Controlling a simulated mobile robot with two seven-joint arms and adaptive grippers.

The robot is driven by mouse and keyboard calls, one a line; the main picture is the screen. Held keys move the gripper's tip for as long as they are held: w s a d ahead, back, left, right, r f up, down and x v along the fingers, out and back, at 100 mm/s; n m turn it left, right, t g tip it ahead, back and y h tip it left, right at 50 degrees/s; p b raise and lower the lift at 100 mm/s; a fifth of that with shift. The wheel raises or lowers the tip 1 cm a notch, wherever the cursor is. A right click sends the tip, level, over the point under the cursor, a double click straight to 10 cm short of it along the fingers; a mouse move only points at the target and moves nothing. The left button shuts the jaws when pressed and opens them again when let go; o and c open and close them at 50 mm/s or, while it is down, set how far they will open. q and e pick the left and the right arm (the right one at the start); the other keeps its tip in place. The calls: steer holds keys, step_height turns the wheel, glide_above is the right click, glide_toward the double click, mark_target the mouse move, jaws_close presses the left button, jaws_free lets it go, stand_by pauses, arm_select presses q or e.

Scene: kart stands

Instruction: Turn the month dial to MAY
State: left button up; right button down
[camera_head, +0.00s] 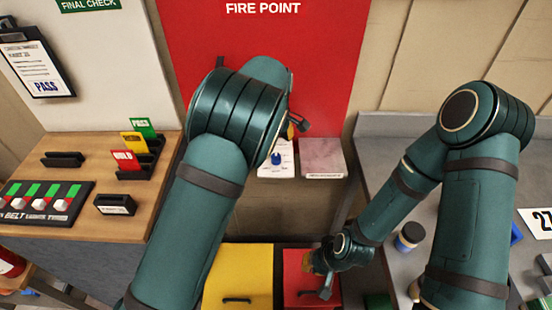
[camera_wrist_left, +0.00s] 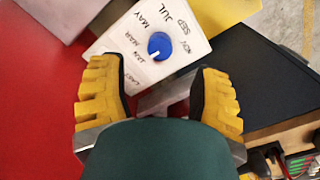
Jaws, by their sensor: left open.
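The month dial is a blue round knob (camera_wrist_left: 160,46) on a white card (camera_wrist_left: 122,38) printed with month names, including JAN, MAR, MAY, JUL, SEP and NOV. Its white mark is on the side by JAN, away from MAY. In the head view the blue knob (camera_head: 277,159) and its white card (camera_head: 270,172) show below the red board, partly behind my left arm. My left gripper (camera_wrist_left: 160,92) is open and empty, its yellow pads apart, with the knob beyond and between them. My right gripper (camera_head: 322,270) is low, in front of a red box; its jaw opening is unclear.
A pinkish block (camera_head: 322,158) sits right of the dial card. Below are a yellow box (camera_head: 238,270) and a red box (camera_head: 298,292) with handles. A wooden counter (camera_head: 165,165) with card holders stands left; a grey bench (camera_head: 400,122) stands right.

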mark_target(276, 157)
arm_select(q)
step_height(276, 157, down, 6)
steer(key=shift+f+b, duration=0.2)
steer(key=shift+b, duration=0.25)
jaws_close()
